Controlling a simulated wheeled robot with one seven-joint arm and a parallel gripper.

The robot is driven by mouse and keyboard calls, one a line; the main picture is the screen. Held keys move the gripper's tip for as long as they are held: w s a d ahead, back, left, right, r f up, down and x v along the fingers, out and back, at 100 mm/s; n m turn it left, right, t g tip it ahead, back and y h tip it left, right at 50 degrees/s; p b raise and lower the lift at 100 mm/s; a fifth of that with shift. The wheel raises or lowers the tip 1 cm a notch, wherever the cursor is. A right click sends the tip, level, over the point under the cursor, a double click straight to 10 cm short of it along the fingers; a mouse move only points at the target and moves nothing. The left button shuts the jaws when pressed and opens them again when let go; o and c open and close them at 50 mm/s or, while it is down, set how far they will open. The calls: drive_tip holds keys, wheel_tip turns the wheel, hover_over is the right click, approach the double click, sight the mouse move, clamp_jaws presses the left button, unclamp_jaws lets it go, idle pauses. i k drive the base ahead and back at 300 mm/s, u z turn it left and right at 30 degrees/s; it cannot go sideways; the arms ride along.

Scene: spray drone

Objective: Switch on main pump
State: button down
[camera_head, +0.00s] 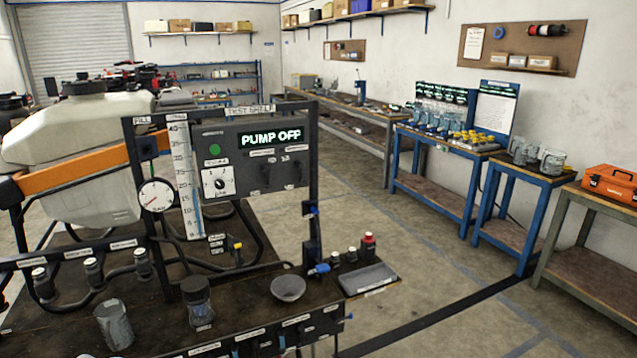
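A dark control panel (248,165) stands in a black frame on the test bench. Its display (271,138) reads PUMP OFF in green letters. On the panel are a round green button or lamp (214,150), a white plate with a numbered dial (219,182), and two dark switches, one (266,174) left of the other (297,170). Their small labels are too blurred to read, so I cannot tell which one is the main pump's. My gripper is not in view.
A pressure gauge (156,196) and a white tank (75,145) stand at the left. A mesh cup (114,325), a dark jar (198,302) and a grey bowl (288,288) stand on the bench. Open floor (440,290) lies to the right, before blue-legged tables.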

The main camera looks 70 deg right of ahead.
sight(301, 166)
drive_tip(key=z, duration=1.05)
drive_tip(key=i, duration=0.45)
